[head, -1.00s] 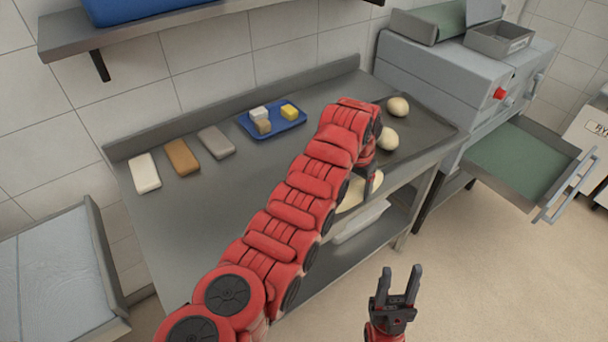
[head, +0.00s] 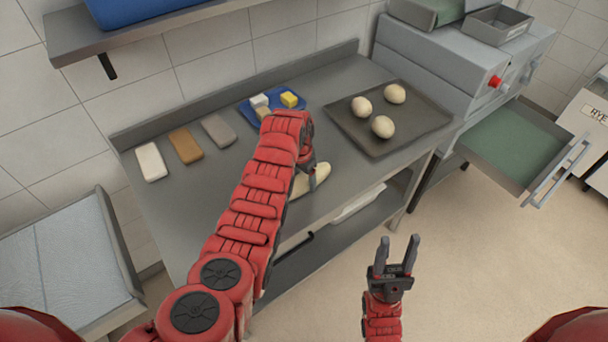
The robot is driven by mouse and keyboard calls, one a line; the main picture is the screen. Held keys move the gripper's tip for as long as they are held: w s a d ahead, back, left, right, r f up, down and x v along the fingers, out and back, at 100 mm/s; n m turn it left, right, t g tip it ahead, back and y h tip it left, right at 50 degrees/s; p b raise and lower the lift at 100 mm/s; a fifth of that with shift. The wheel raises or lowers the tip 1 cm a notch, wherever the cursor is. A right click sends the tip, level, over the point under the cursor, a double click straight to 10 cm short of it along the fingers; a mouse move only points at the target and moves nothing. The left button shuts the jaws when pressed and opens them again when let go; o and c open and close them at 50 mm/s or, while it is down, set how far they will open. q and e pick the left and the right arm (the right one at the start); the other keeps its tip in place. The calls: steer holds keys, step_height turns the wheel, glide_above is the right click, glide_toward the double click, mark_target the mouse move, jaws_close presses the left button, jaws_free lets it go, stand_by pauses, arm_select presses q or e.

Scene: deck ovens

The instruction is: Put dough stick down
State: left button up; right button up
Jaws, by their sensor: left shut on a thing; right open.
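In the head view the dough stick (head: 318,177) is pale and long. It is at the front part of the steel table (head: 180,228), left of the dark tray. My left gripper (head: 311,178) is shut on it from above, and the red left arm hides part of the stick. I cannot tell whether the stick touches the tabletop. My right gripper (head: 397,258) is open and empty, fingers up, in front of the table over the floor.
A dark tray (head: 421,117) with three dough balls (head: 383,127) lies at the table's right. A blue tray (head: 246,107) with small blocks and a row of three bars (head: 185,145) lie behind my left arm. An open drawer (head: 520,150) juts out at right.

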arm_select(q)
steer(key=shift+f, duration=0.15)
steer(key=shift+f, duration=0.1)
